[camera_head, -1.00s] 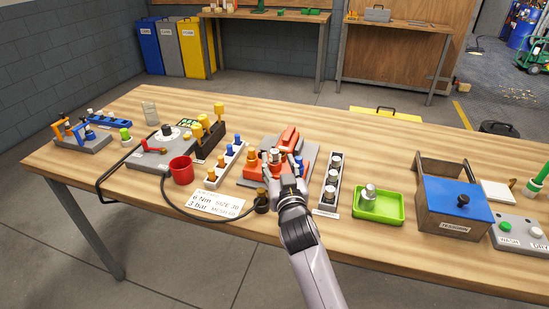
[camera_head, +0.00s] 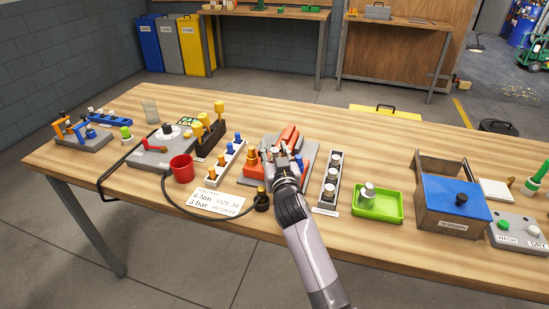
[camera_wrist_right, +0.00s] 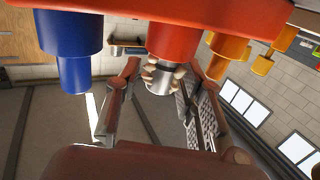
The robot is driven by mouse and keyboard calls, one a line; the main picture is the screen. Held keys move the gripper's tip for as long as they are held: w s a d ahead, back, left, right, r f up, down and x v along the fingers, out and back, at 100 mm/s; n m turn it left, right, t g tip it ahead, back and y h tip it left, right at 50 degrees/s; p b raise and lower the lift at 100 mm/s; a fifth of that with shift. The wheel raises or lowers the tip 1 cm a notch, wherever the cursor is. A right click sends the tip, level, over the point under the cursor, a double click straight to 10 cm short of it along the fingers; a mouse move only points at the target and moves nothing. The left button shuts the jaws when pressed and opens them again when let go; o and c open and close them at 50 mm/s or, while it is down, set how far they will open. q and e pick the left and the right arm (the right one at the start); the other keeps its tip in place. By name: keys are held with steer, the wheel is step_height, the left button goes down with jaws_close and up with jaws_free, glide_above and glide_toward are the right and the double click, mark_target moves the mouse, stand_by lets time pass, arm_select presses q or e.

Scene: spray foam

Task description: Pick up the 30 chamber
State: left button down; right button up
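My right gripper (camera_head: 279,157) is over the red and grey fixture (camera_head: 308,152) in the middle of the table. In the right wrist view, its two fingers (camera_wrist_right: 157,92) stand apart. Between them is a silver, knobbed end (camera_wrist_right: 159,77) below a red cylinder (camera_wrist_right: 173,38); contact is not clear. An orange piece (camera_head: 252,158) stands left of the gripper. No marking reading 30 is legible on any part, so I cannot tell which is the 30 chamber. A card (camera_head: 217,200) reads "6 Nm SIZE 30, 3 bar". My left gripper is not in view.
A white rack of orange and blue pieces (camera_head: 229,160) stands left of the fixture, beside a red cup (camera_head: 182,168). Right of it are a rack of silver pieces (camera_head: 328,195), a green tray (camera_head: 377,215) and a blue-lidded box (camera_head: 450,195).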

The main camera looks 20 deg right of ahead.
jaws_close()
stand_by(0.5)
